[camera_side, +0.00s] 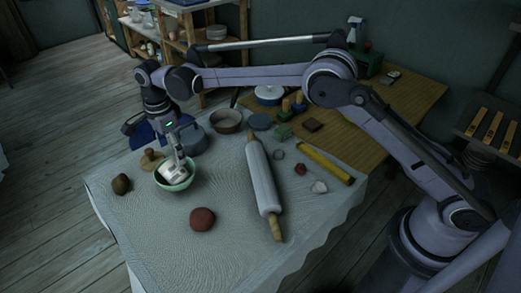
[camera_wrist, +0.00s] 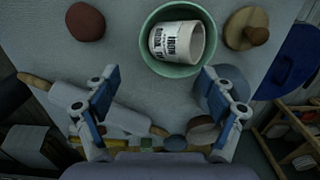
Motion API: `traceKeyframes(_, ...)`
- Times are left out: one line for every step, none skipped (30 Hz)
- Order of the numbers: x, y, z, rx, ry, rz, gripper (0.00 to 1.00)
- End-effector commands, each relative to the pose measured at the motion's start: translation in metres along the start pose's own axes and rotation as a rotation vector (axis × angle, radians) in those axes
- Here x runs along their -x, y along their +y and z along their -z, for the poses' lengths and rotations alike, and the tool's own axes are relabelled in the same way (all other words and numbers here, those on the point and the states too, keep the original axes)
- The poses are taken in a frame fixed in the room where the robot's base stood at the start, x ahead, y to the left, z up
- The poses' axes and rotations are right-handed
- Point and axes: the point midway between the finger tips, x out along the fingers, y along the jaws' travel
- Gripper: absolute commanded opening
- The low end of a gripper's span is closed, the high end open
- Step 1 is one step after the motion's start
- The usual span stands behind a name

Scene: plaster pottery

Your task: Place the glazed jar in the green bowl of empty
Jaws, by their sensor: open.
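The glazed jar (camera_side: 173,174) is a white cylinder with dark lettering. It lies tilted inside the green bowl (camera_side: 178,188), its open mouth turned to the right in the wrist view (camera_wrist: 178,41). The bowl's pale green rim shows around the jar in the wrist view (camera_wrist: 171,70). My gripper (camera_side: 179,154) is above the bowl in the side view. In the wrist view my gripper (camera_wrist: 159,76) has its two fingers spread wide, with nothing between them. The jar is beyond the fingertips there. The side view does not clearly show whether a finger touches the jar.
A brown-red clay lump (camera_side: 202,219), a dark lump (camera_side: 121,184) and a wooden-knobbed tool (camera_side: 151,159) lie around the bowl on the cloth (camera_side: 150,240). A rolling pin (camera_side: 262,178) lies to the right. A round pan (camera_side: 227,121) stands behind. The cloth's front is clear.

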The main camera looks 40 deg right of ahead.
Motion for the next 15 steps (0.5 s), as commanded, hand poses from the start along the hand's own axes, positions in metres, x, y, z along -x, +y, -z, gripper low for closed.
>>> traceKeyframes(0.011, 0.000, 0.000, 0.000, 0.000, 0.000, 0.83)
traceKeyframes(0.017, 0.000, 0.000, 0.000, 0.000, 0.000, 0.83)
traceKeyframes(0.024, 0.000, 0.000, 0.000, 0.000, 0.000, 0.83)
traceKeyframes(0.029, 0.000, 0.000, 0.000, 0.000, 0.000, 0.83)
traceKeyframes(0.033, 0.000, 0.000, 0.000, 0.000, 0.000, 0.83)
traceKeyframes(0.038, 0.000, 0.000, 0.000, 0.000, 0.000, 0.83)
traceKeyframes(0.042, 0.000, 0.000, 0.000, 0.000, 0.000, 0.83)
traceKeyframes(0.045, 0.000, 0.000, 0.000, 0.000, 0.000, 0.83)
traceKeyframes(0.048, 0.000, 0.000, 0.000, 0.000, 0.000, 0.83)
traceKeyframes(0.050, 0.000, 0.000, 0.000, 0.000, 0.000, 0.83)
traceKeyframes(0.052, 0.000, 0.000, 0.000, 0.000, 0.000, 0.83)
traceKeyframes(0.055, 0.000, 0.000, 0.001, 0.000, 0.001, 0.83)
traceKeyframes(0.057, 0.000, 0.001, 0.004, -0.001, 0.002, 0.83)
traceKeyframes(0.059, 0.001, 0.003, 0.009, -0.002, 0.004, 0.83)
traceKeyframes(0.063, 0.001, 0.005, 0.022, -0.003, 0.009, 0.83)
